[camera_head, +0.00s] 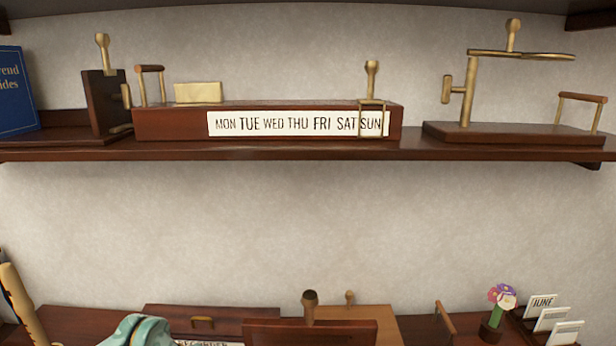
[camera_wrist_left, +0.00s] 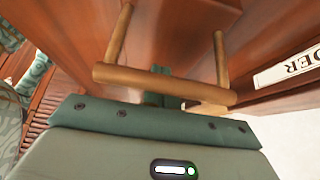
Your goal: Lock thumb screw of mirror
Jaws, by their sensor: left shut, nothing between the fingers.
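On the right of the shelf stands a brass fixture that looks like the mirror (camera_head: 545,56), seen nearly edge-on as a thin flat plate on an upright post. A brass knob on the post's left side (camera_head: 447,89) and another on top (camera_head: 513,35) look like thumb screws; I cannot tell which is the lock. A teal part of my left arm shows at the bottom left, far below the shelf. In the left wrist view my left gripper (camera_wrist_left: 160,88) is shut and empty, its fingertips partly hidden behind a wooden bar handle (camera_wrist_left: 165,85).
The mirror's dark wooden base (camera_head: 500,133) carries a bar handle (camera_head: 582,97). A weekday box (camera_head: 165,122) stands mid-shelf. Below, a desk holds a drawer (camera_head: 203,322), a flower (camera_head: 502,297) and month cards (camera_head: 551,319). The wall between shelf and desk is clear.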

